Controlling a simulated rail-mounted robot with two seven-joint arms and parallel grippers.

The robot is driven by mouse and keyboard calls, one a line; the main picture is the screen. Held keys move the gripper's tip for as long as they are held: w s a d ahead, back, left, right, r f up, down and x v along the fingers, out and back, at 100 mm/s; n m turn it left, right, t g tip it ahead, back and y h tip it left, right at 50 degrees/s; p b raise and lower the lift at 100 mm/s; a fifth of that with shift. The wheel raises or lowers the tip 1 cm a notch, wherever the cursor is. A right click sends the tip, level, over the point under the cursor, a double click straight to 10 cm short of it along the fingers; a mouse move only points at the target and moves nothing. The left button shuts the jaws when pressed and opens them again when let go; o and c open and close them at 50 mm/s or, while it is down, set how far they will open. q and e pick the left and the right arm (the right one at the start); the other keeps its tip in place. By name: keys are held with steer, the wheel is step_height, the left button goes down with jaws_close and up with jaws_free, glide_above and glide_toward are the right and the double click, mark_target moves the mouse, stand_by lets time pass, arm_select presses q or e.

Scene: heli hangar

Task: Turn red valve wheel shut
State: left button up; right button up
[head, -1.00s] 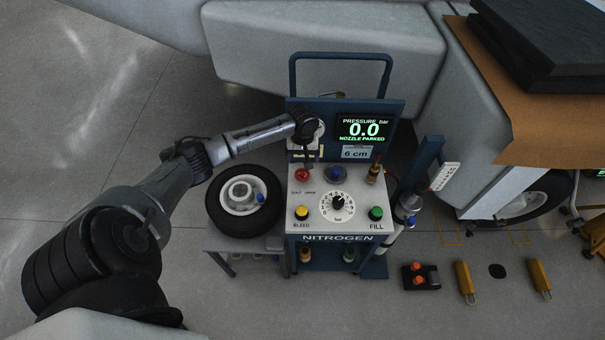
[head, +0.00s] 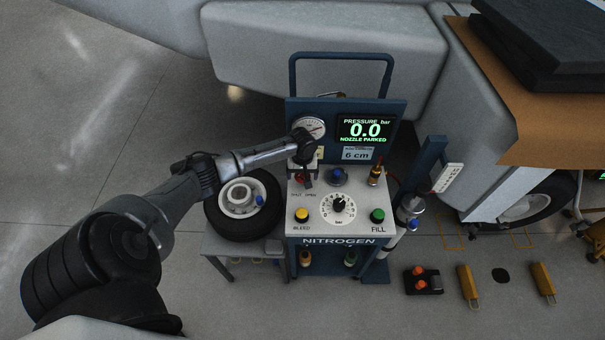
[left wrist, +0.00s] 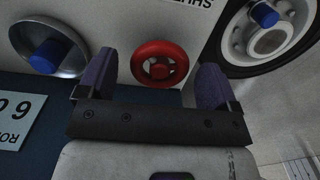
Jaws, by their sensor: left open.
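The red valve wheel (left wrist: 158,64) shows whole in the left wrist view, beside the printed label on the pale panel. In the head view only part of the red valve wheel (head: 299,180) shows, beneath my left gripper (head: 304,180). In the left wrist view my left gripper (left wrist: 157,82) is open, its two dark fingers apart with the wheel between and beyond them. My right gripper is in neither view.
The nitrogen cart's panel (head: 358,210) carries a blue knob (head: 337,175), a yellow button (head: 302,215), a green button (head: 377,215) and a dial (head: 338,207). A wheel with a tyre (head: 225,222) lies to the left. The display (head: 365,130) reads 0.0 bar, nozzle parked.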

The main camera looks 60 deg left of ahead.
arm_select(q)
steer(key=shift+c, duration=0.4)
steer(key=c, duration=0.8)
steer(key=shift+r+m+p, duration=0.25)
steer(key=shift+m+p, duration=0.95)
steer(key=shift+p, duration=0.1)
steer(key=shift+c, duration=0.2)
steer(key=m+p, duration=0.2)
steer(key=m, duration=0.1)
steer(key=shift+f+m, duration=0.1)
steer(key=shift+m, duration=0.2)
steer(key=m+p, duration=0.1)
steer(key=m, duration=0.1)
steer(key=shift+m, duration=0.3)
steer(key=m, duration=0.2)
steer(key=shift+f+m+p, duration=0.1)
steer(key=shift+m+p, duration=0.25)
steer(key=shift+m, duration=0.05)
steer(key=m, duration=0.4)
steer(key=shift+m, duration=1.2)
